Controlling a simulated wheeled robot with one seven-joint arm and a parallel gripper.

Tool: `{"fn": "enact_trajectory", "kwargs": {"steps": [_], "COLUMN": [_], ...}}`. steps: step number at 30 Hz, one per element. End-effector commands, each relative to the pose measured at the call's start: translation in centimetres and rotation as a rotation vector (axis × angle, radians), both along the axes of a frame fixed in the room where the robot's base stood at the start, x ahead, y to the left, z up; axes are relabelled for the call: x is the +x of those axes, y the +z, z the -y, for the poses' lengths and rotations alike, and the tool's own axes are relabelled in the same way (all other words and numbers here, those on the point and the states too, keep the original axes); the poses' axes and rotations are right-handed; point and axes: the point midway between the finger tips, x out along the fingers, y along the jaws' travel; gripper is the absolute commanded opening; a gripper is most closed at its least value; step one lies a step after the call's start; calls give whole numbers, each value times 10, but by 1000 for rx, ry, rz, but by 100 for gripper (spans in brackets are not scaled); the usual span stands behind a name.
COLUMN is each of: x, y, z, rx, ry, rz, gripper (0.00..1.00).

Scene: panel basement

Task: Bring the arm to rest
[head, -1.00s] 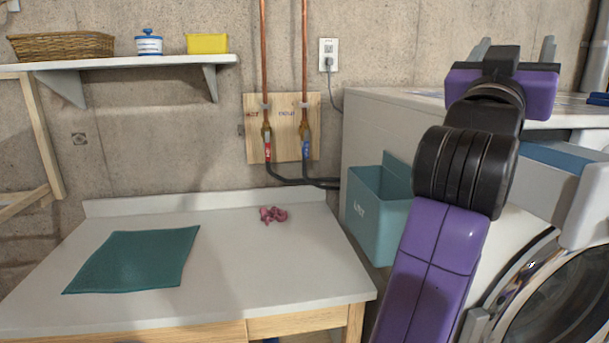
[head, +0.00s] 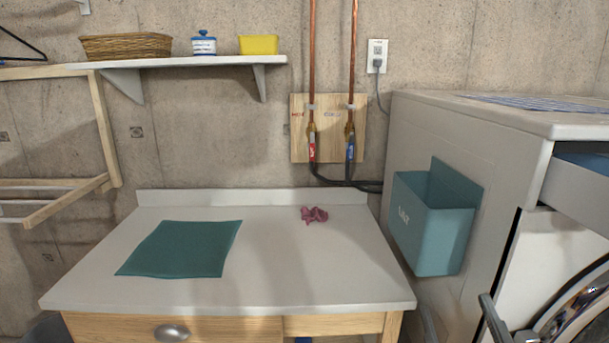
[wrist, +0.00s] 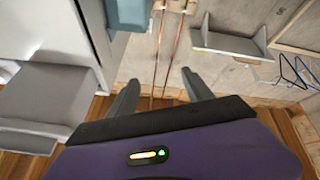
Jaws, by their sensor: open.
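My gripper (wrist: 162,92) shows in the wrist view, its two grey fingers spread apart with nothing between them. Beyond the fingers are the copper pipes, the concrete wall and a strip of wooden floor. In the head view my arm and gripper are out of the picture, apart from what may be a dark grey piece at the lower right edge that I cannot identify.
A white worktop (head: 300,270) holds a teal cloth (head: 182,248) and a crumpled pink item (head: 314,215). A teal bin (head: 432,225) hangs on the side of the white washing machine (head: 500,115), whose drawer (head: 585,185) stands out. A shelf (head: 190,62) is above the worktop.

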Motion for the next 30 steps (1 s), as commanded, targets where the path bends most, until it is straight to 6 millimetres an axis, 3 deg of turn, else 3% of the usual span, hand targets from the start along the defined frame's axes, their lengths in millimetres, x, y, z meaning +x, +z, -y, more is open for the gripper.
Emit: {"fn": "enact_trajectory", "kwargs": {"steps": [3,12,24,30], "x": [-34,-122,-245,-286], "y": [-37,-105,-182,-205], "z": [-3,-4,1,3], "rx": [37,174,328,349], "ry": [50,114,53,11], "rz": [-72,-259,-608,-728], "gripper": [59,59,59,59]}}
